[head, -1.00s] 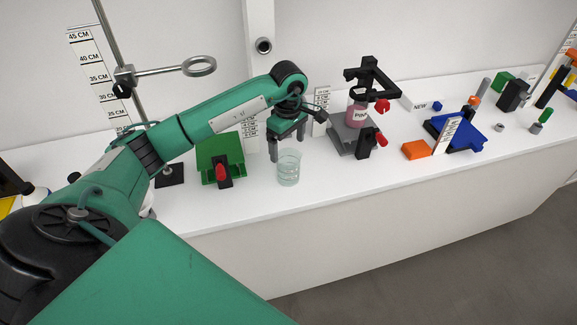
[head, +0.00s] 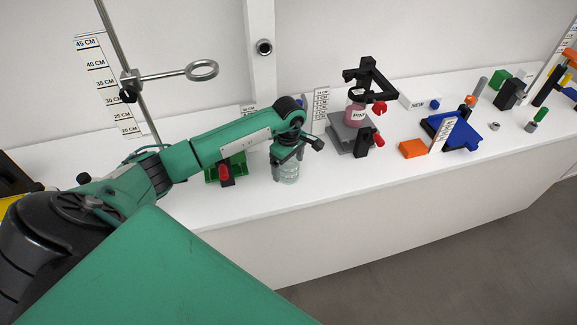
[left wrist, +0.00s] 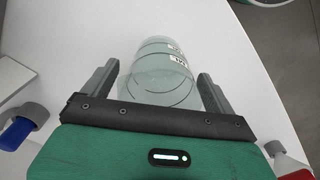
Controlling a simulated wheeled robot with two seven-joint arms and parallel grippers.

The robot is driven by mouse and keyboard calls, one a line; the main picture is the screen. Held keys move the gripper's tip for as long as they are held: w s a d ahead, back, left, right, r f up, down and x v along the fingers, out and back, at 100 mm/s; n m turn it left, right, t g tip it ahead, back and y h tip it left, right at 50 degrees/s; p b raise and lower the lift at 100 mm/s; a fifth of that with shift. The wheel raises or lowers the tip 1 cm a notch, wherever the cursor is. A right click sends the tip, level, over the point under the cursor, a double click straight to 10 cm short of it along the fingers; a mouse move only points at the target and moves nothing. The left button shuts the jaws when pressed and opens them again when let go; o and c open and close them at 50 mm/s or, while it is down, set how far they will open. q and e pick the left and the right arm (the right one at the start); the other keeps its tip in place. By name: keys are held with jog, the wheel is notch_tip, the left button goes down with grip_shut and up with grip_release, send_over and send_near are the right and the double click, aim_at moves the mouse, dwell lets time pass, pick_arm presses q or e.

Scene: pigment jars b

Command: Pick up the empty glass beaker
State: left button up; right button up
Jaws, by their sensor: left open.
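The empty glass beaker (head: 289,174) stands upright on the white counter near its front edge. It is clear, and its upper part is hidden behind my gripper in the head view. My left gripper (head: 288,168) is lowered over it, pointing down. In the left wrist view the beaker (left wrist: 163,75), with dark ring lines and small white labels, lies between the two fingers of my open left gripper (left wrist: 158,88). My right gripper is not in view.
A green stand with a red knob (head: 225,173) is just left of the beaker. A grey stand (head: 349,135) holds a pink jar (head: 356,113) to the right. A metal ring (head: 202,70) juts out at upper left.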

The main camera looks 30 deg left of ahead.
pick_arm(q)
jog(key=c, duration=1.1)
jog(key=shift+r, duration=0.1)
jog(key=shift+w+r, duration=0.1)
jog(key=shift+r, duration=0.4)
jog(key=shift+r+b, duration=2.85)
jog(key=shift+r, duration=6.6)
